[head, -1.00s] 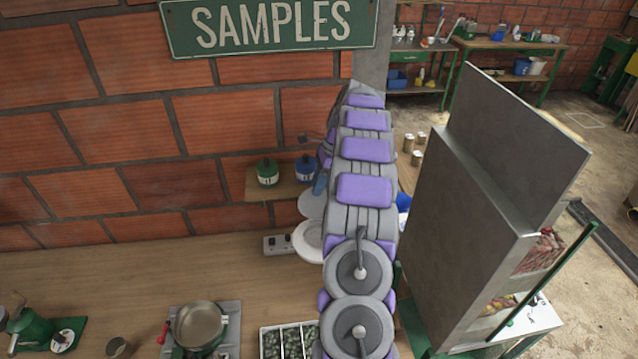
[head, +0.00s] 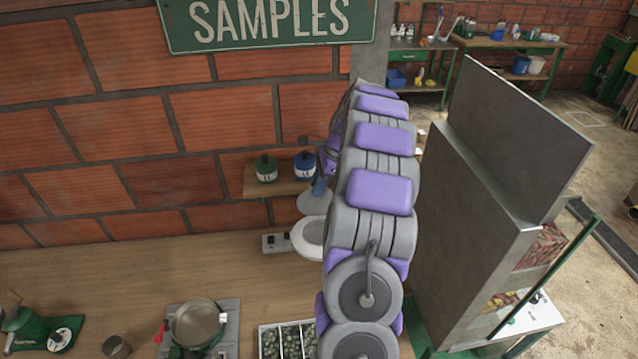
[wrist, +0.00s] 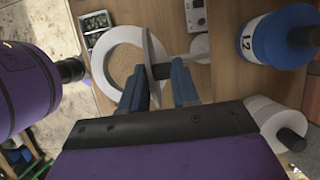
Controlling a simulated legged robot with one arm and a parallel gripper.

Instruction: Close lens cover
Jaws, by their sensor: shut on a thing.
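The lens (head: 309,239) is a round white-rimmed ring low over the bench, partly behind my arm in the head view; it also shows in the wrist view (wrist: 103,54), with the bench visible through it. The lens cover (head: 311,205) is a pale disc standing raised at the ring's far side. In the wrist view the cover (wrist: 149,45) is seen nearly edge-on beside the ring. My gripper (wrist: 158,78) has blue fingers on either side of the cover's dark edge part and is shut on it. The fingertips are mostly hidden in the head view.
A blue canister (head: 305,167) and a green canister (head: 265,169) stand on a small wall shelf close to my gripper. A socket strip (head: 276,243) lies on the bench. A pot (head: 197,323) and a tray of green pieces (head: 287,339) are nearer. A tall metal cabinet (head: 470,220) stands right.

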